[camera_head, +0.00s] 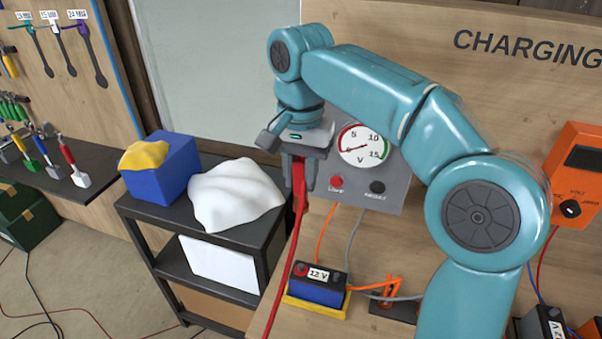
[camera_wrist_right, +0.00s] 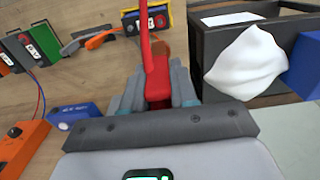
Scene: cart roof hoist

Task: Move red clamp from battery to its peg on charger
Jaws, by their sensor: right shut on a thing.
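My right gripper (camera_head: 300,175) points down in front of the grey gauge panel (camera_head: 385,190). It is shut on the red clamp (camera_head: 299,190), which hangs below the fingers with its red cable trailing down. In the right wrist view the red clamp (camera_wrist_right: 156,85) sits between the fingers. The 12 V battery (camera_head: 318,289) stands in a yellow tray below, apart from the clamp; its red terminal shows bare. I cannot pick out the clamp's peg. My left gripper is not in view.
A dark shelf cart (camera_head: 255,235) with a white cloth (camera_head: 235,195) and a blue box (camera_head: 165,182) stands left. Orange and grey leads (camera_head: 385,291) lie right of the battery. An orange meter box (camera_head: 577,170) hangs at the right.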

